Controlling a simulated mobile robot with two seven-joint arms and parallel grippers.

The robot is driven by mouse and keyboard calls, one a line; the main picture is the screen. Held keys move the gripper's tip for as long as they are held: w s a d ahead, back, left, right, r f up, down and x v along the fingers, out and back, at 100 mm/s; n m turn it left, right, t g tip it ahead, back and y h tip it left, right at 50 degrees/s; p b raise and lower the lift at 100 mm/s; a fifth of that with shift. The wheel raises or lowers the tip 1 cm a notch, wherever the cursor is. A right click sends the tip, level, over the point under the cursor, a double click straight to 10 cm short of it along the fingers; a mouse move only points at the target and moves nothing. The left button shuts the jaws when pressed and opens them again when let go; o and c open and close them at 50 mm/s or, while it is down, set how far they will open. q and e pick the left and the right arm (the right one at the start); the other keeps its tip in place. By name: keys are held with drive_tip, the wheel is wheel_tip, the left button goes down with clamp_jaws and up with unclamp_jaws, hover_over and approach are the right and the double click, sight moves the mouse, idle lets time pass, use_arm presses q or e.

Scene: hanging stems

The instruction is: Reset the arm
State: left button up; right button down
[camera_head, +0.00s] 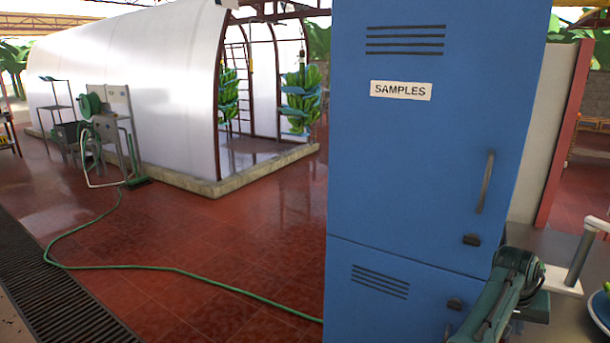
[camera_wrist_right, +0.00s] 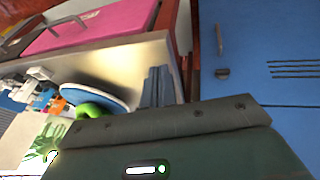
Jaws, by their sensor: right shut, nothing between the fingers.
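My right arm comes up at the lower right of the head view, in front of the blue cabinet. My right gripper (camera_head: 536,303) is small there, and its fingertips are hard to make out. In the right wrist view its dark green body fills the bottom. Two grey-blue fingers (camera_wrist_right: 158,87) stand close together beyond it, shut with nothing seen between them. They are over or near a pale counter. My left arm and left gripper are not in view.
The tall blue cabinet (camera_head: 440,140), labelled SAMPLES, stands close by. A blue plate (camera_head: 600,308) with something green is at the right edge; it also shows in the right wrist view (camera_wrist_right: 98,93). A green hose (camera_head: 160,266) crosses the open red floor towards a white tunnel (camera_head: 150,85).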

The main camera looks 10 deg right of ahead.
drive_tip(key=s+a+f+n+t, duration=0.2)
drive_tip(key=a+f+n+t, duration=0.75)
drive_tip(key=a, duration=0.45)
drive_tip(key=s+a+f+y, duration=0.3)
drive_tip(key=s+a, duration=0.5)
drive_tip(key=a, duration=0.3)
drive_tip(key=s+a+f+n+y, duration=0.1)
drive_tip(key=s+a+f+y, duration=0.2)
drive_tip(key=s+a+y, duration=0.2)
drive_tip(key=s+a, duration=0.3)
drive_tip(key=a, duration=0.3)
